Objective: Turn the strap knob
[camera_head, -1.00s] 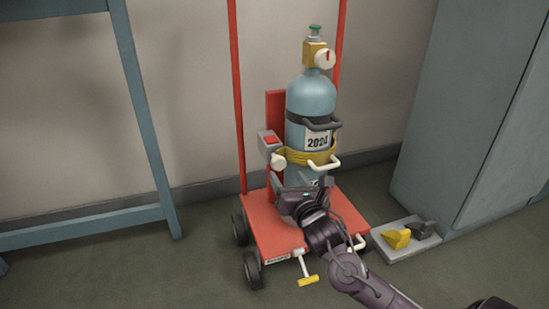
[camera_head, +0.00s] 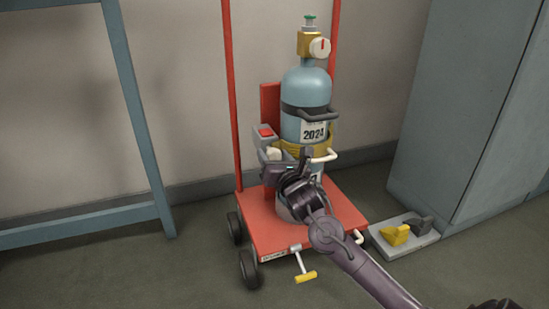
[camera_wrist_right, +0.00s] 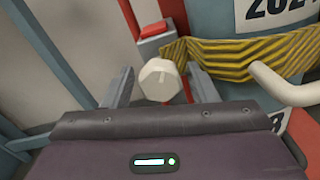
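The strap knob (camera_head: 274,154) is white and sits at the left end of the yellow-and-black strap (camera_head: 318,147). The strap goes around the blue cylinder (camera_head: 305,90) on the red cart. In the right wrist view the knob (camera_wrist_right: 159,80) is a faceted white head with a mark on its face. My right gripper (camera_head: 287,161) is in front of the cylinder at knob height. In the wrist view its two fingers (camera_wrist_right: 160,88) are apart, one on each side of the knob, with gaps showing. My left gripper is not in view.
A grey box with a red button (camera_head: 265,132) is just above the knob. The red cart (camera_head: 262,230) has a yellow-ended pedal (camera_head: 305,277). A tray with wedges (camera_head: 404,238) lies right, beside a grey cabinet.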

